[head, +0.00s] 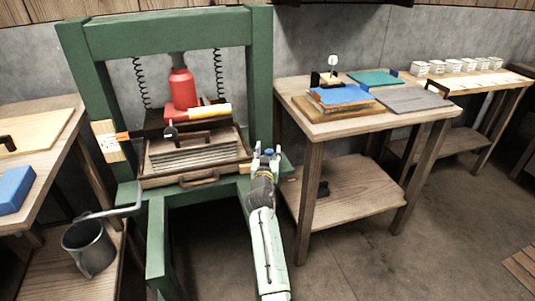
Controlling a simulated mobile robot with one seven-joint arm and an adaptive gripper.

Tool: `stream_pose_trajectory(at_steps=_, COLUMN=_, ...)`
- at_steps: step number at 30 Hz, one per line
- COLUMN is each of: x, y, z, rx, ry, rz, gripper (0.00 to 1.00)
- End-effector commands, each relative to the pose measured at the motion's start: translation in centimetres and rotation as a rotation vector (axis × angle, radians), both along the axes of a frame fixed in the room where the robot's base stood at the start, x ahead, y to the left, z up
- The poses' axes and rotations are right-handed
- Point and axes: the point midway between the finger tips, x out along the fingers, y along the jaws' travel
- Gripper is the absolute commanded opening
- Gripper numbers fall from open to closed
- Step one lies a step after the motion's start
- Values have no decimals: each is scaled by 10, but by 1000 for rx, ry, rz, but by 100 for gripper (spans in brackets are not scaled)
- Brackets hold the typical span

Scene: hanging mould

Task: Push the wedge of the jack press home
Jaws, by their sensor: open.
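The green-framed jack press (165,30) stands at the left centre, with a red jack (181,87) upright in its middle. Under the jack is a dark block above a stack of pale sheets (195,153) in a wooden tray with a front handle. A small tan piece (245,168), possibly the wedge, shows at the stack's right side; its shape is too small to be sure. My gripper (267,152) is open and appears empty, in front of the press's right post and just right of the tan piece. I cannot tell whether they touch.
A yellow-handled object (210,110) lies beside the jack. A bent grey bar (128,208) juts out at the press's lower left, near a metal jug (88,248). A wooden table (405,115) with boards and coloured sheets stands close on the right.

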Motion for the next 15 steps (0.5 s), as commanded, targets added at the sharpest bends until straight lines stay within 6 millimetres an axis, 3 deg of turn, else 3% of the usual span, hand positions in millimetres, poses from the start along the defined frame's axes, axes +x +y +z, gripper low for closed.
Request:
stream_pose_trajectory(at_steps=9, x=0, y=1, z=62, rx=1, ry=-4, rz=2, gripper=47)
stream_pose_trajectory(at_steps=15, x=0, y=2, z=86, rx=0, ry=-1, rz=3, gripper=47)
